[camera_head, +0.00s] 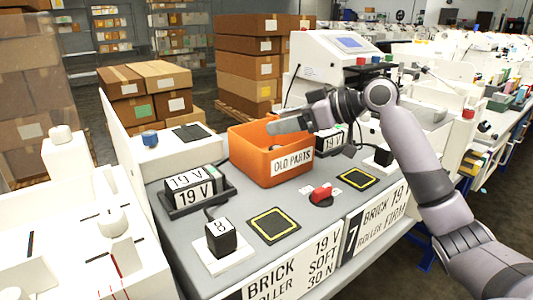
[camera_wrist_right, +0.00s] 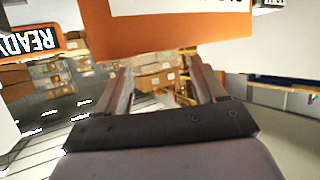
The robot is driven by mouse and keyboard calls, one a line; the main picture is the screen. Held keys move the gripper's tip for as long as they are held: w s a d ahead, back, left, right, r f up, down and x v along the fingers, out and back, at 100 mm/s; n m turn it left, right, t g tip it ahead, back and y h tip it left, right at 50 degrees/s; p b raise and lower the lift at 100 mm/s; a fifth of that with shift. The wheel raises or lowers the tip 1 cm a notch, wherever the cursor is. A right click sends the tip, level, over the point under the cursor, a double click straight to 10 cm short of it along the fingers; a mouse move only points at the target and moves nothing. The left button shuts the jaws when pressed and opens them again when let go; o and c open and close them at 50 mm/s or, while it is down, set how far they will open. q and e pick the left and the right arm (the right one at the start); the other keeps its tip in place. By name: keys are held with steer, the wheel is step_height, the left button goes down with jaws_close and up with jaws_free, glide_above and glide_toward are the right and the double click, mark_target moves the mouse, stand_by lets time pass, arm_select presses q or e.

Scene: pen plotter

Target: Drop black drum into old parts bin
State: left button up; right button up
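The orange old parts bin (camera_head: 252,155) stands at the back of the grey bench, with its "OLD PARTS" label facing me. My right gripper (camera_head: 285,124) is above the bin's opening in the head view. In the right wrist view its two fingers (camera_wrist_right: 163,88) are apart with nothing between them, and the orange bin wall (camera_wrist_right: 180,45) fills the top. I cannot make out a black drum; the bin's inside is mostly hidden by its front wall and my gripper. My left gripper is not in view.
Black "19 V" bricks (camera_head: 193,191) sit left of the bin. A black block marked 8 (camera_head: 221,237) stands on a white base in front. A red knob (camera_head: 321,192) sits between two yellow-outlined black pads (camera_head: 274,225). Cardboard boxes (camera_head: 160,77) are stacked behind.

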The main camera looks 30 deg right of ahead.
steer(key=v, duration=0.7)
steer(key=shift+b, duration=0.35)
steer(key=shift+s+d, duration=0.1)
